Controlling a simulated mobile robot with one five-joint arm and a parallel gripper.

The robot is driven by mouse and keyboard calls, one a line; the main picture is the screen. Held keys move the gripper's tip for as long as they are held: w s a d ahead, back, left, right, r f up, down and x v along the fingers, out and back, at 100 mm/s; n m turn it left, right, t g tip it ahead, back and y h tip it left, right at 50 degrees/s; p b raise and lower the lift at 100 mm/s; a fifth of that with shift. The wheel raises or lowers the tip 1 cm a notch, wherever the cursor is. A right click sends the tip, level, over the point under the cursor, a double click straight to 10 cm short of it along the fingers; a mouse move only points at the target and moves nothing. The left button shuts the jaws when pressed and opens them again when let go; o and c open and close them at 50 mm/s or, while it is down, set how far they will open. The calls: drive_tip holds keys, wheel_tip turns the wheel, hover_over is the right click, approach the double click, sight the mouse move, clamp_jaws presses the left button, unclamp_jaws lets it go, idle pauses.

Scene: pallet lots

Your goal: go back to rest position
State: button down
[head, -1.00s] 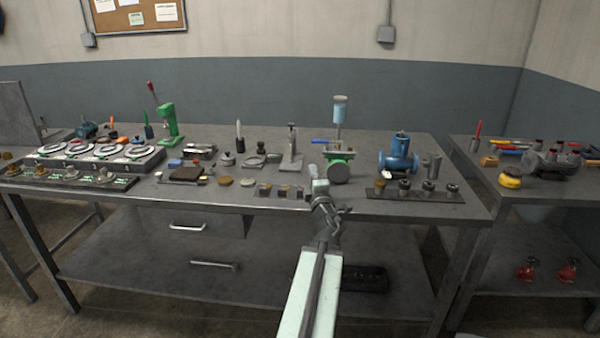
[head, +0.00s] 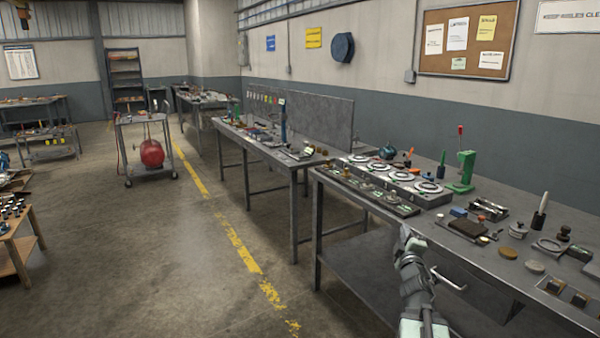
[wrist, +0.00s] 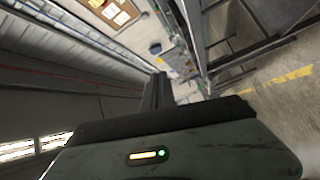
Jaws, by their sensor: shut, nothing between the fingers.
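My gripper (head: 404,238) is at the lower right of the head view, at the end of my arm. It is shut and holds nothing. It appears in front of the near edge of the grey workbench (head: 335,184), and I see no contact with anything on the bench. In the wrist view my gripper (wrist: 155,92) shows as a dark shape pointing up. Beyond it the wrist view is tilted and shows the wall, the corkboard (wrist: 113,12) and the floor.
The workbench carries a row of round dials (head: 428,187), a green press (head: 463,171) and small parts. A second bench (head: 300,163) stands behind it. A cart with a red tank (head: 152,153) stands farther off. The floor left of the yellow line (head: 240,250) is largely clear.

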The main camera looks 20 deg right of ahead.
drive_tip(key=w+a+f+m+g+y, duration=0.1)
drive_tip(key=w+a+f, duration=0.2)
drive_tip(key=a, duration=0.4)
drive_tip(key=w+a+f+m+g+y, duration=0.1)
drive_tip(key=w+a+f, duration=0.25)
drive_tip(key=a, duration=0.35)
drive_tip(key=s+a+f+m+g+y, duration=0.2)
drive_tip(key=a+f+g, duration=0.2)
drive_tip(key=a+f, duration=0.45)
drive_tip(key=s+a+f+m+g+y, duration=0.25)
drive_tip(key=a+f, duration=0.25)
drive_tip(key=a, duration=0.7)
drive_tip(key=s+a+f+m+g+y, duration=0.1)
drive_tip(key=s+a+f+g, duration=0.25)
drive_tip(key=s, duration=0.35)
drive_tip(key=s+a+f+m+g+y, duration=0.1)
drive_tip(key=s+a+f+g, duration=0.1)
drive_tip(key=s+g, duration=0.4)
wheel_tip(320, 180, up, 19)
drive_tip(key=s+t+p, duration=0.1)
drive_tip(key=p, duration=1.8)
drive_tip(key=shift+s+f+m, duration=0.2)
drive_tip(key=shift+s+m, duration=0.15)
